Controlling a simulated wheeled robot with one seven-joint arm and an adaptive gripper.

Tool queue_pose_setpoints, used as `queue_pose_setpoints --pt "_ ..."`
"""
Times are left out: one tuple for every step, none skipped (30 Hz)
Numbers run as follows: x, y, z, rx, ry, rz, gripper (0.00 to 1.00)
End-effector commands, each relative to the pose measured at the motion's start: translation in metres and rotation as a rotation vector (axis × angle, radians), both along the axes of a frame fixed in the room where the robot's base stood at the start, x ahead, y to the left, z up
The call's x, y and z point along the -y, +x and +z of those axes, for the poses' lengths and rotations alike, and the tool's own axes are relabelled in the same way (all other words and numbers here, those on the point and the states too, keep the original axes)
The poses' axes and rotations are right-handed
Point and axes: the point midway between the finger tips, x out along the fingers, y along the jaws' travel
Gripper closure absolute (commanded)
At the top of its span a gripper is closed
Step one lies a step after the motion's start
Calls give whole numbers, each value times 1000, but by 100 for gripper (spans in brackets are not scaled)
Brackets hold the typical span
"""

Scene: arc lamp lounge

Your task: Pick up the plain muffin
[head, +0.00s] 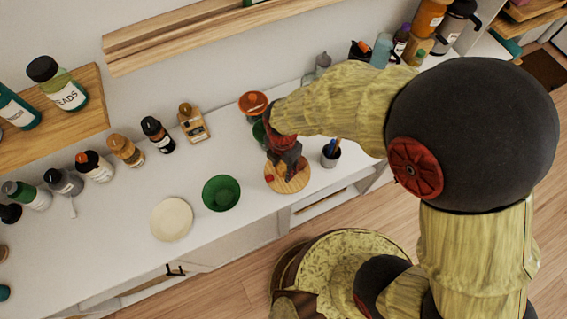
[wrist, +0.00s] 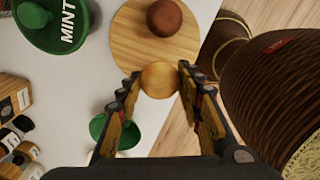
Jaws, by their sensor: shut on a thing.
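The plain muffin (wrist: 160,80) is a round, light tan thing between my two fingertips in the wrist view. My gripper (wrist: 158,84) is shut on it, with one finger on each side. The round wooden board (wrist: 128,38) lies behind and below it; I cannot tell whether the muffin touches the board. A darker brown round item (wrist: 165,17) sits on the board beyond the muffin. In the head view my gripper (head: 290,166) is over the board (head: 291,187), and the muffin is hidden there.
A green jar marked MINT (wrist: 54,25) stands left of the board. A green bowl (head: 221,193) and a cream plate (head: 171,219) are left of the board on the white counter. A dark cup with pens (head: 330,155) stands close at right. Bottles line the wall.

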Motion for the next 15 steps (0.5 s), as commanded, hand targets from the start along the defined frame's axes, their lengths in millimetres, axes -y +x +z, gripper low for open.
queue_pose_setpoints --pt "-1 -9 16 5 4 3 87" --pt "-1 -15 23 5 4 3 87" --pt "-1 -22 33 6 4 4 87" --pt "0 -28 39 5 4 3 87" --pt "0 -36 43 3 3 4 87" --pt "0 -47 46 3 2 6 87" --pt "1 -55 49 3 2 5 87" --pt "1 -62 52 3 2 6 87" --pt "1 -70 55 3 2 5 87" --pt "1 -76 58 3 2 5 87" --pt "1 -82 60 3 2 5 87" --pt "1 -89 63 3 2 5 87" --pt "1 -93 65 3 3 4 87" --pt "2 -97 67 3 3 3 87" --pt "2 -102 68 3 2 4 87"
